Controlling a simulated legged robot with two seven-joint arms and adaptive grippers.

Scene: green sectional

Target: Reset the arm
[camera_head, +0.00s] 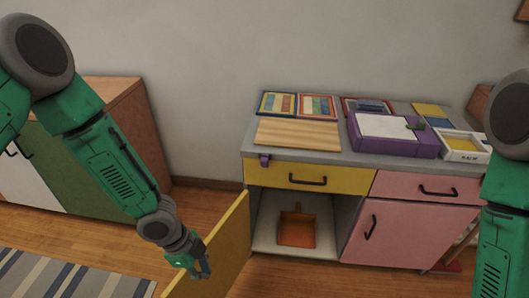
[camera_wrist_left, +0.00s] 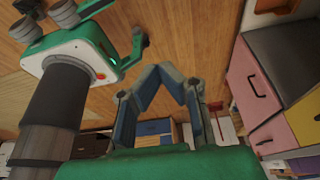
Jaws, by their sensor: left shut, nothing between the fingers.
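My left arm comes in from the left in the head view and reaches down. Its gripper (camera_head: 203,268) hangs low beside the open yellow cabinet door (camera_head: 222,250), and I cannot tell whether it touches the door. In the left wrist view the gripper (camera_wrist_left: 168,70) has its fingers bent in to meet at the tips, with nothing held.
The counter (camera_head: 345,156) carries a wooden board (camera_head: 298,134), a purple box (camera_head: 395,135) and several trays. A pink door (camera_head: 400,235) is shut. A green-and-white cabinet (camera_head: 75,165) stands left, near a striped rug (camera_head: 60,275).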

